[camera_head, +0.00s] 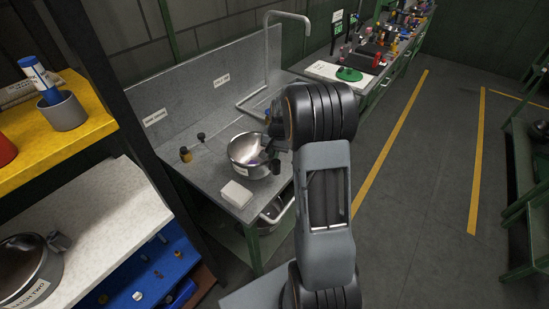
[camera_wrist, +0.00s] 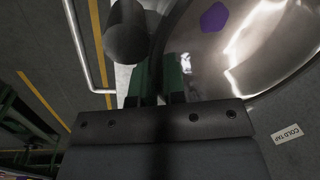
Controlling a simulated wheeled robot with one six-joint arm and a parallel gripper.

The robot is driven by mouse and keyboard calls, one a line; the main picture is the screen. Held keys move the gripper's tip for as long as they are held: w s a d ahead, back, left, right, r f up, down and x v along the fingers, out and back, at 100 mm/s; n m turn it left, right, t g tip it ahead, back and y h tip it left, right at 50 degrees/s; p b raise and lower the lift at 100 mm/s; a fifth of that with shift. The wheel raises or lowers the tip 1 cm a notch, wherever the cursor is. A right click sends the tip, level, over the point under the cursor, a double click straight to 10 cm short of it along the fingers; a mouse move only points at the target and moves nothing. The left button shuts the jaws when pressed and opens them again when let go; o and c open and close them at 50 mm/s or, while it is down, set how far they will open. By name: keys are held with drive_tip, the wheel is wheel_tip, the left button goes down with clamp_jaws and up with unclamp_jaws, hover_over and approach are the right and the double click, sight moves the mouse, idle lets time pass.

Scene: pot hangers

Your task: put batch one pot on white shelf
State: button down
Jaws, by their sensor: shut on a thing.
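A shiny steel pot (camera_head: 248,150) is at the grey metal bench, with a pale label on its front too small to read. Its curved metal fills the upper right of the wrist view (camera_wrist: 245,40), with a purple patch on it. My gripper (camera_head: 272,152) is at the pot's right side and shut on it; the exact grip point is partly hidden by my arm. The fingers (camera_wrist: 160,101) show near a dark rounded knob. The white shelf (camera_head: 105,205) is at the left. A second pot labelled "BATCH TWO" (camera_head: 28,268) stands on its near end.
A white block (camera_head: 237,194) lies on the bench in front of the pot. A tall tap pipe (camera_head: 285,15) rises behind. A yellow shelf (camera_head: 85,125) with a grey cup (camera_head: 62,112) is above the white shelf. A dark post (camera_head: 125,110) stands between shelf and bench. The white shelf's far part is clear.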

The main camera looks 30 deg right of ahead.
drive_tip(key=shift+w+f, duration=0.1)
drive_tip(key=shift+f, duration=1.45)
drive_tip(key=shift+f, duration=0.2)
drive_tip(key=c, duration=1.2)
unclamp_jaws()
